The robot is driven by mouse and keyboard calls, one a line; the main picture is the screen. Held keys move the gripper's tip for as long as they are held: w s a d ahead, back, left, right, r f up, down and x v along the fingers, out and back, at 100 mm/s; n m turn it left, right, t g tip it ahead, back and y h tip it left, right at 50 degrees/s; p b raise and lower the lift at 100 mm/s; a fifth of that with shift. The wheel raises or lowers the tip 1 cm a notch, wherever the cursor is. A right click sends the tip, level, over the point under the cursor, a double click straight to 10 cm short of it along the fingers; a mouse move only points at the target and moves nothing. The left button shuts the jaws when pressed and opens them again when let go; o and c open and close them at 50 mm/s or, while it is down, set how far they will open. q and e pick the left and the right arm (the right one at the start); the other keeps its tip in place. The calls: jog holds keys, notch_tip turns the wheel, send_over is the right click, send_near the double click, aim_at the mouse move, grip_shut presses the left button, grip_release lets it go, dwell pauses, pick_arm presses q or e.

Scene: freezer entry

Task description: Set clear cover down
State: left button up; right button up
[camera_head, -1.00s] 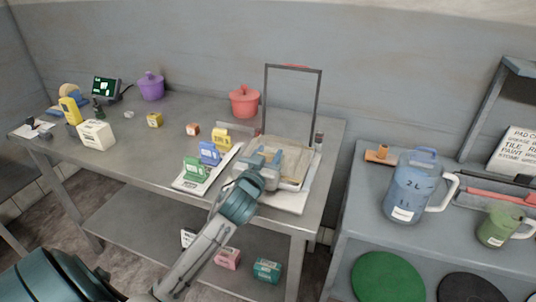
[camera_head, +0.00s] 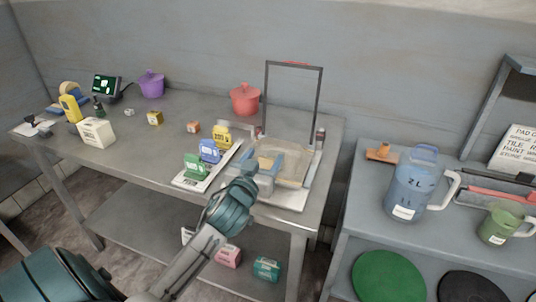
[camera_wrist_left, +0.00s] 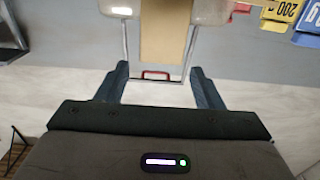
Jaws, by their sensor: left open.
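In the left wrist view the tan piece (camera_wrist_left: 165,35) shows at the top between pale clear edges of the cover (camera_wrist_left: 209,12). My left gripper (camera_head: 264,168) is open at the cover's near side; its blue fingers stand apart. In the left wrist view nothing is clamped between the fingertips (camera_wrist_left: 160,75). Whether a finger touches the cover I cannot tell. My right gripper is not in view.
An upright dark frame (camera_head: 319,100) stands behind the cover; a red handle (camera_wrist_left: 156,73) shows in the wrist view. Green, blue and yellow tags (camera_head: 209,151) stand just left. A red pot (camera_head: 245,100) is behind. A side bench holds a blue jug (camera_head: 415,183).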

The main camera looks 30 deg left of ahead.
pick_arm(q)
jog(key=b+v, duration=0.1)
jog(key=v, duration=0.6)
jog(key=shift+s, duration=0.4)
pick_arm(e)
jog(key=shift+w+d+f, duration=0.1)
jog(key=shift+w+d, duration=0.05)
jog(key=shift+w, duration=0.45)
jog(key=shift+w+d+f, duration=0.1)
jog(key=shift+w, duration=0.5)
pick_arm(q)
jog(key=shift+d, duration=0.1)
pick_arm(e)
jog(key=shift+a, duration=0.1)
